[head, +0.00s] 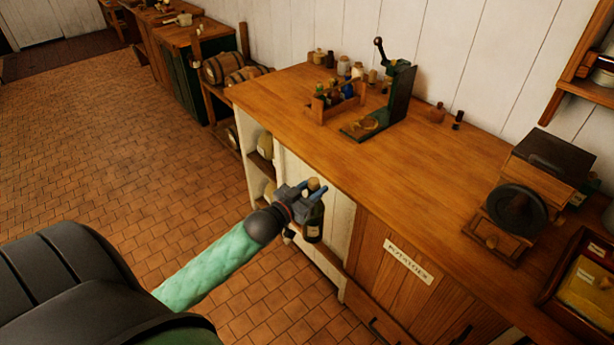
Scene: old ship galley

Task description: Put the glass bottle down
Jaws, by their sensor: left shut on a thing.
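The dark glass bottle (314,224) has a pale label low on its body and stands upright in the grip of my left gripper (312,191). My left gripper is shut on it near its top, and the fingers hide part of the neck. The bottle is in front of the white shelf side of the counter, below the level of the wooden counter top (290,100) and apart from it as far as I can see. My right gripper is not in view.
On the counter stand a wooden caddy of small bottles (336,103), a green hand press (388,100), small jars along the wall and a coffee grinder (517,208). The counter's front left and middle are bare. Barrels (222,68) lie on a rack beyond.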

